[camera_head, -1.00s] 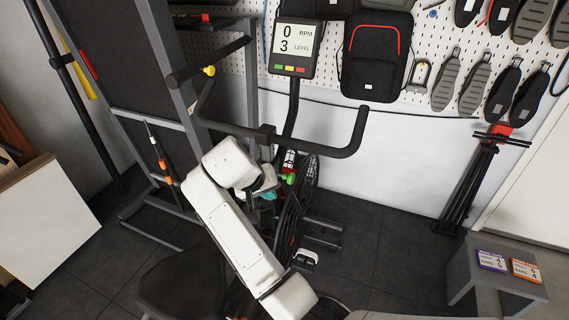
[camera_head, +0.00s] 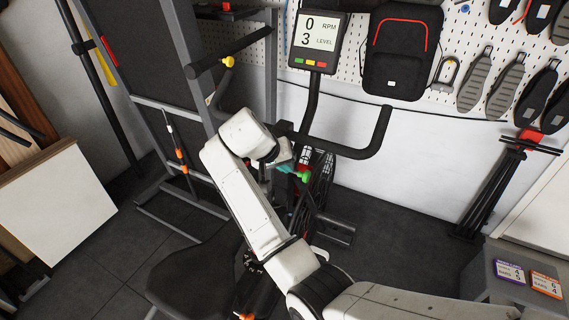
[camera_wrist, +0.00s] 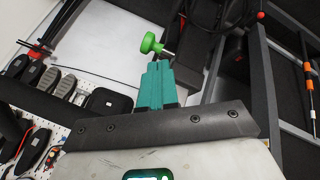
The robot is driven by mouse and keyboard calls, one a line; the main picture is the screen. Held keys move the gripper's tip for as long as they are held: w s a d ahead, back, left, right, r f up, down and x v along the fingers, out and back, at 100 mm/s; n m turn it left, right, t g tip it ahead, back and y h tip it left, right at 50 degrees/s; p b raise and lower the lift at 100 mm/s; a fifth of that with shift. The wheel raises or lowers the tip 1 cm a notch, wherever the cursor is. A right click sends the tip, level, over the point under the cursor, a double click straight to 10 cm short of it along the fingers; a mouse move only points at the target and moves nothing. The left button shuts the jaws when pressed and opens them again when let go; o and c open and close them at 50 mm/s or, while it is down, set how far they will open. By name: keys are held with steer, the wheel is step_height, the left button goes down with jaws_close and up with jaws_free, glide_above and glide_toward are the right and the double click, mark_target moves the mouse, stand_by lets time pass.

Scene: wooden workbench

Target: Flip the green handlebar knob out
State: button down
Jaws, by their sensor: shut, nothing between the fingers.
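The green knob (camera_head: 303,176) sits low on the exercise bike, below the handlebar (camera_head: 350,152). My gripper (camera_head: 287,166) has teal fingers and is just left of the knob in the head view, partly hidden by my white arm. In the wrist view my gripper (camera_wrist: 158,66) has its fingers together and empty. The tips look close to the shaft; I cannot tell if they touch it.
The bike console (camera_head: 316,42) stands above the handlebar. A yellow knob (camera_head: 228,62) is on the left. A dark rack (camera_head: 180,60) stands left of the bike, and the seat (camera_head: 195,283) is below.

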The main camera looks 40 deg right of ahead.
mark_target(305, 176)
steer(key=x, duration=0.6)
steer(key=shift+d+f, duration=0.25)
steer(key=shift+f, duration=0.05)
steer(key=shift+s, duration=0.1)
steer(key=shift+s+d+r+p, duration=0.1)
steer(key=shift+s+d+p, duration=0.1)
steer(key=shift+s+p, duration=0.4)
steer(key=shift+s+d+r+p, duration=0.1)
steer(key=shift+s+d+p, duration=0.15)
steer(key=shift+s+p, duration=0.35)
steer(key=shift+s+d, duration=0.1)
steer(key=shift+s, duration=0.15)
steer(key=shift+f, duration=0.2)
steer(key=shift+r, duration=0.1)
